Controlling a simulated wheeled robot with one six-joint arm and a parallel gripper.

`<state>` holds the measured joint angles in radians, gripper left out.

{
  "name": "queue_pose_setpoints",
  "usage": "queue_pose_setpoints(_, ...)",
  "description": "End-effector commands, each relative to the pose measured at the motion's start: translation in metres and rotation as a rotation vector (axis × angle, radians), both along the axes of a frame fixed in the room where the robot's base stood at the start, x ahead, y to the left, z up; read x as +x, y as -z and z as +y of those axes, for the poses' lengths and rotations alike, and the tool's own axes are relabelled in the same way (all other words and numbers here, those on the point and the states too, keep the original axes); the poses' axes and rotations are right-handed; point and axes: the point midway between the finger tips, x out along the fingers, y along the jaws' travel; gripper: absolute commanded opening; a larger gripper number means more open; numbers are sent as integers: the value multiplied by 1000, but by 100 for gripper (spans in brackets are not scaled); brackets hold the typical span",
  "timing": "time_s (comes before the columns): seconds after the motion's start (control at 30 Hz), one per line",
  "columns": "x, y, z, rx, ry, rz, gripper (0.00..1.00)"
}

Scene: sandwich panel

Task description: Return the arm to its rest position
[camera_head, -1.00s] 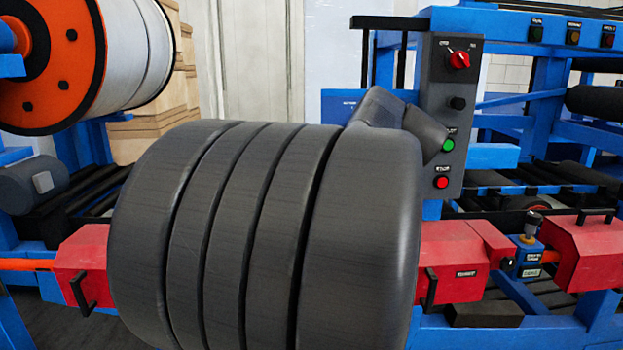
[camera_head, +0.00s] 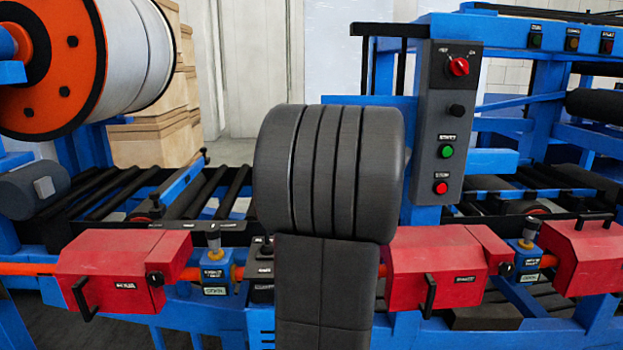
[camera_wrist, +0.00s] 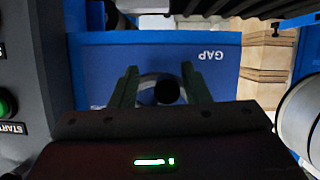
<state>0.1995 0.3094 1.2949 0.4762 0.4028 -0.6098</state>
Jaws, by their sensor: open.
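My arm's dark grey links fill the middle of the head view and hide my gripper there. In the wrist view my gripper (camera_wrist: 160,72) is open, its two dark green fingers apart. A round black knob (camera_wrist: 166,92) with a pale ring shows between the fingers, in front of a blue panel (camera_wrist: 220,80) marked GAP, upside down. I cannot tell how far the fingers are from it. Nothing is seen gripped.
A grey control box (camera_head: 433,180) with a red switch (camera_head: 459,66), green button (camera_head: 446,151) and red button (camera_head: 441,188) stands right of my arm. Red housings (camera_head: 125,270) lie on both sides. Rollers (camera_head: 120,190) and a large orange-ended reel (camera_head: 75,95) are left.

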Motion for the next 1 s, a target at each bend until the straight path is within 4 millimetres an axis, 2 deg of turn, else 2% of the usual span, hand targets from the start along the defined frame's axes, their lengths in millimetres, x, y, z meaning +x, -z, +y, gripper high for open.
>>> queue_pose_setpoints(0.03, 0, -5, -2, -36, 0, 1, 42)
queue_pose_setpoints(0.3, 0, -3, -8, -149, 0, -5, 42)
queue_pose_setpoints(0.77, 0, -1, -9, -168, 1, -5, 42)
queue_pose_setpoints(1.0, -9, 0, -4, -173, -9, 13, 42)
